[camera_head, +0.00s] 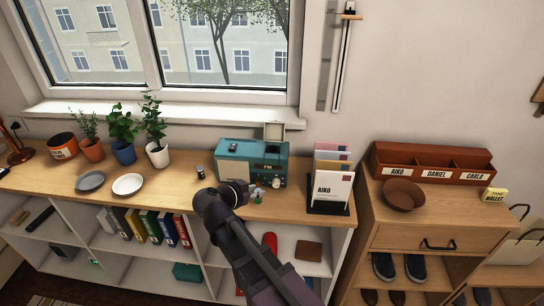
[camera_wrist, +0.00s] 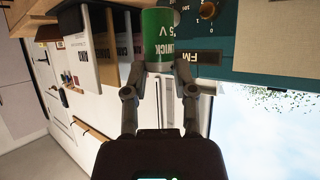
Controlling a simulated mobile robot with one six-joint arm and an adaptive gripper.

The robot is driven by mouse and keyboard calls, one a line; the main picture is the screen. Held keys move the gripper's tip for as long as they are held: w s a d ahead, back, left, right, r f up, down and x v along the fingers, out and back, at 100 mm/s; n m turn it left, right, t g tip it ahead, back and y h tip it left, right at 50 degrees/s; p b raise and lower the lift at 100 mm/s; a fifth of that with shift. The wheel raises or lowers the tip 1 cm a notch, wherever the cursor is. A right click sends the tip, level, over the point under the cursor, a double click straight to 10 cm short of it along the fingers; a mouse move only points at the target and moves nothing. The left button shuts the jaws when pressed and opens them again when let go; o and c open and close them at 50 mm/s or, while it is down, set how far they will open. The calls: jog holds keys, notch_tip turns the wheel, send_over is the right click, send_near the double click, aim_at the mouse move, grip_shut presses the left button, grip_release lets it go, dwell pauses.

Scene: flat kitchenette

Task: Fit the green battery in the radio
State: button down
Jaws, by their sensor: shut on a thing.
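The teal radio (camera_head: 240,172) stands on the wooden shelf top below the window, with a pale lid (camera_head: 274,131) raised at its back right. My gripper (camera_head: 253,191) is in front of the radio's lower right part, shut on the green battery (camera_head: 258,197). In the wrist view the battery (camera_wrist: 158,38) sits between my fingertips (camera_wrist: 161,68), with printed lettering on its side. The radio's dial front (camera_wrist: 225,40) shows right beside it, upside down. The inside of the radio's opening is hidden.
A small dark cylinder (camera_head: 200,171) stands left of the radio. A letter rack (camera_head: 329,208) with envelopes stands close on the right. Two plates (camera_head: 128,184) and potted plants (camera_head: 122,152) are at the left. The shelf top between plates and radio is mostly free.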

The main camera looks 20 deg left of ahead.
notch_tip(320, 180, up, 11)
jog(key=d+p, duration=0.1)
jog(key=p, duration=1)
jog(key=shift+w+d+m+h, duration=0.25)
jog(key=shift+w+m+h, duration=0.1)
jog(key=shift+m+h, duration=0.05)
jog(key=shift+w, duration=0.15)
jog(key=w, duration=0.4)
jog(key=w+a+b, duration=0.1)
jog(key=w, duration=0.4)
jog(key=w+a+f, duration=0.1)
jog(key=w, duration=0.4)
jog(key=shift+w+f, duration=0.1)
jog(key=shift+w, duration=0.05)
jog(key=shift+w+a+b, duration=0.1)
jog(key=shift+w+b, duration=0.2)
jog(key=shift+w+f+b, duration=0.2)
jog(key=shift+f+b, duration=0.25)
jog(key=shift+f, duration=0.05)
jog(key=shift+w+f+b, duration=0.2)
jog(key=shift+f+b, duration=0.25)
jog(key=shift+a+f+b, duration=0.1)
jog(key=shift+f+b, duration=0.8)
jog(key=shift+f+b, duration=0.35)
jog(key=shift+c, duration=2.2)
grip_release()
